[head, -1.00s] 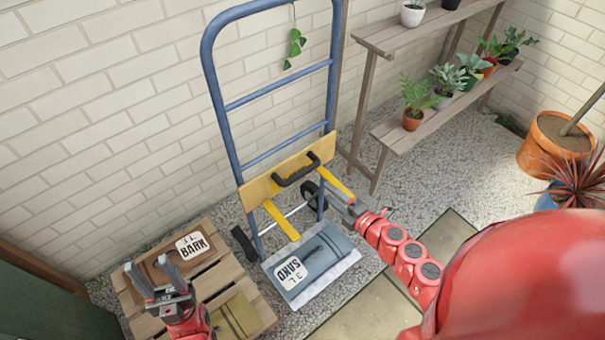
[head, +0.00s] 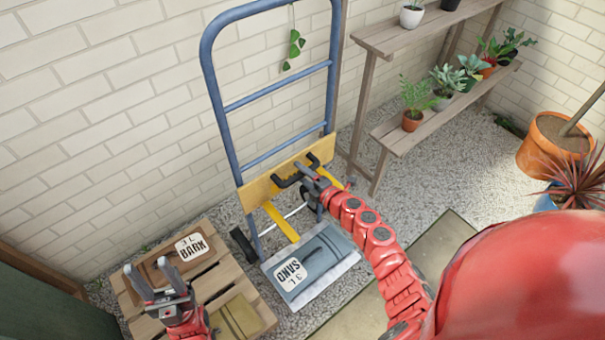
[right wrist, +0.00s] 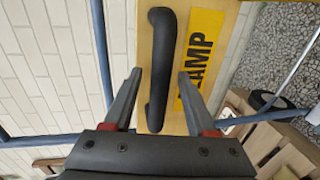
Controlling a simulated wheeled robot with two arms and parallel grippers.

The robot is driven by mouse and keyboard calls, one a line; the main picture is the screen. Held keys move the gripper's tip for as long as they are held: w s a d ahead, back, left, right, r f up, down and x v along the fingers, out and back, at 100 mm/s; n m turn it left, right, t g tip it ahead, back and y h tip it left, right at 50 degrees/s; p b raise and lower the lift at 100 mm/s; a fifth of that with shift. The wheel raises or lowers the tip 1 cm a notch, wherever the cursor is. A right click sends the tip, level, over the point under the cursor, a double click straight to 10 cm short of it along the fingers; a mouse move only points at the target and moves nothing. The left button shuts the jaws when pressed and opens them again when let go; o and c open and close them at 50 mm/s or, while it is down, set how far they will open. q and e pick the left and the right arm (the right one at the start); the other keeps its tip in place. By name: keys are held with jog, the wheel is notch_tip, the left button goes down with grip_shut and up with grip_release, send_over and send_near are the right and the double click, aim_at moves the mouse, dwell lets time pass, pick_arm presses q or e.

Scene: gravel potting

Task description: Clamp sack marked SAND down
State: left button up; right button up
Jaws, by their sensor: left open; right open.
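A blue-grey sack marked SAND (head: 312,262) lies on the toe plate of a blue hand truck (head: 213,92). Above it, a wooden clamp board (head: 259,190) with yellow arms and a black handle spans the truck's frame. My right gripper (head: 300,178) is at the handle. In the right wrist view the black handle (right wrist: 160,70) runs between the two open fingers (right wrist: 158,88), apart from both, beside a yellow label reading "AMP", partly cut off. My left gripper (head: 152,277) is open and empty above the pallet at the lower left.
A sack marked BARK (head: 172,263) lies on a wooden pallet (head: 235,285) left of the truck, with another tan sack (head: 237,318). A plant shelf (head: 420,125) stands to the right along the brick wall. Gravel and paving lie in front.

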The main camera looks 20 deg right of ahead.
grip_shut()
dwell(1.3)
